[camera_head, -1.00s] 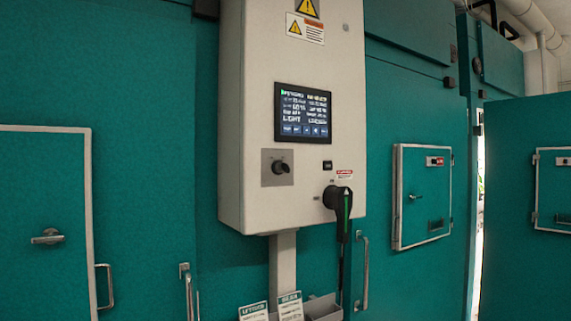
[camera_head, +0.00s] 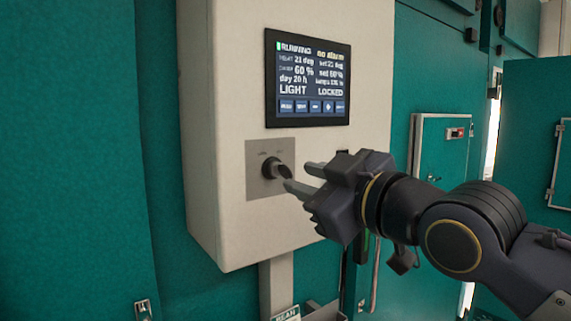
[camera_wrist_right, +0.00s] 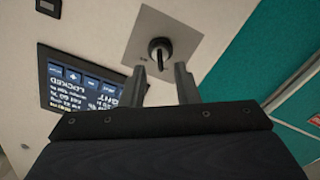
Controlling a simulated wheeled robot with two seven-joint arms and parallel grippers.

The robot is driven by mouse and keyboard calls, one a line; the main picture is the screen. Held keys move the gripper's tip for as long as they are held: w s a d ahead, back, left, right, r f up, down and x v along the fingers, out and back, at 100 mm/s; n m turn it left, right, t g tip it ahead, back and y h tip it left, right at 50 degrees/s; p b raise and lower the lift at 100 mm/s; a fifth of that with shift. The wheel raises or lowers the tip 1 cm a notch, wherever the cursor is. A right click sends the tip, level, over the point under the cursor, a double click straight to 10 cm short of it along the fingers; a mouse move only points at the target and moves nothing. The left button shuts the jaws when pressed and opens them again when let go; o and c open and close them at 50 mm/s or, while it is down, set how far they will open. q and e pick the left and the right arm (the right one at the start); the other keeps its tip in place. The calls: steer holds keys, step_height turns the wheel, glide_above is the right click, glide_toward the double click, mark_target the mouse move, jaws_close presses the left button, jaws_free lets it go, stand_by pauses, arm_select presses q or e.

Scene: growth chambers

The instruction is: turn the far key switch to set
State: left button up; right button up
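The key switch (camera_head: 274,168) is a black round knob on a square grey plate (camera_head: 262,188), low on the white control box. Small labels above the knob are too blurred to read. It also shows in the right wrist view (camera_wrist_right: 160,47), just past the fingertips. My right gripper (camera_head: 298,178) is open, its two fingers apart and pointing at the knob from the right. In the right wrist view the fingertips (camera_wrist_right: 161,69) lie either side of the knob's line; I cannot tell whether they touch it. My left gripper is not in view.
The screen (camera_head: 308,80) above the switch reads RUNNING, no alarm, LIGHT and LOCKED. The white box (camera_head: 225,120) stands out from teal chamber walls. My right arm hides most of the lower right of the box. A teal door (camera_head: 535,140) stands at the right.

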mark_target(292, 176)
steer(key=p+x, duration=0.1)
steer(key=x, duration=0.4)
steer(key=shift+w+a+p, duration=0.15)
steer(key=shift+w+p, duration=0.15)
steer(key=shift+p, duration=0.05)
steer(key=shift+f, duration=0.1)
jaws_close()
